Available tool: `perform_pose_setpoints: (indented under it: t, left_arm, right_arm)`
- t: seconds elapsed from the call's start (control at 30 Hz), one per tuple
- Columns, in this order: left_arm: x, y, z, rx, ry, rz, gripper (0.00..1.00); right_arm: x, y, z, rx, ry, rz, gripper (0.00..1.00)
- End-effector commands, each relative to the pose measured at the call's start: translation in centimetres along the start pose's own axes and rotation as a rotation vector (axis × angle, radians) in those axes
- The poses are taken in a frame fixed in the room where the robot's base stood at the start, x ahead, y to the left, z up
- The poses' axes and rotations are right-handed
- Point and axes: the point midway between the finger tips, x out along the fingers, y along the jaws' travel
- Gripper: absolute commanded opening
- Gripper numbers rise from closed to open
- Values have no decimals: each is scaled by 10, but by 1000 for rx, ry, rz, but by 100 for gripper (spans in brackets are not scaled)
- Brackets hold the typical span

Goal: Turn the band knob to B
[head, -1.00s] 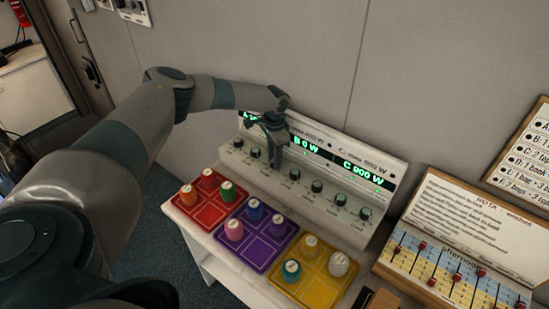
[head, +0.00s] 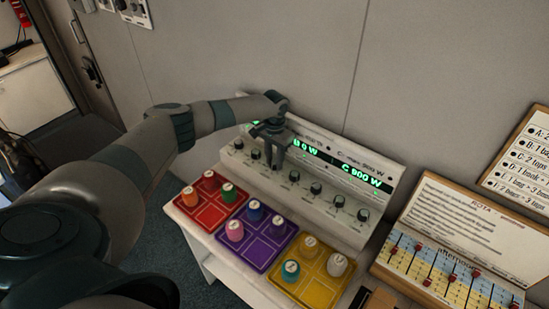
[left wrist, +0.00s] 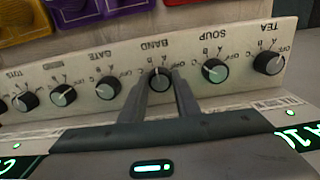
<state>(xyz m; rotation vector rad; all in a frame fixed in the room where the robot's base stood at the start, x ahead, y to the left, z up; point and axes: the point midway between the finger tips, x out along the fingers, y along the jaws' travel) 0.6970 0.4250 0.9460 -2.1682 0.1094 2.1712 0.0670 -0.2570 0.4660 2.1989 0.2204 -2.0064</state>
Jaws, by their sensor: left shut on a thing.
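The band knob (left wrist: 160,80) is a round dark knob on the white sloped panel, under the printed word BAND, upside down in the left wrist view. Small position marks surround it, with A and B close together. I cannot read its pointer with certainty. My left gripper (left wrist: 164,84) has one finger on each side of the knob and is shut on it. In the head view the left gripper (head: 274,160) reaches down onto the panel and mostly hides the knob. My right gripper is not in view.
The soup knob (left wrist: 214,70) and gate knob (left wrist: 108,88) flank the band knob closely. Green displays (head: 362,177) sit above the row. Red (head: 210,217), purple (head: 262,250) and yellow (head: 313,285) trays with coloured pieces stand in front. A slider board (head: 450,270) stands right.

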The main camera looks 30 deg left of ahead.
Motion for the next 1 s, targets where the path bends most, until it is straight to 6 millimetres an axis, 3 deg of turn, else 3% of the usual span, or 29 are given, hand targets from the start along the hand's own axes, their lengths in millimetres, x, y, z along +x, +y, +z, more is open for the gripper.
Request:
perform_pose_setpoints:
  t: [0.33, 0.9, 0.93, 1.0]
  left_arm:
    - [-2, -1, -1, -202, 4, 0, 7]
    - [-2, -1, -2, -243, 5, -1, 7]
    - [-2, -1, -2, -243, 5, -1, 36]
    - [-2, -1, -2, -243, 5, -1, 48]
  right_arm:
    - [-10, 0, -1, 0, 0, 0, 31]
    - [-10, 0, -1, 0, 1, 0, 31]
    - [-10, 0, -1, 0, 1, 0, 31]
    - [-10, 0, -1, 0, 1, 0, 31]
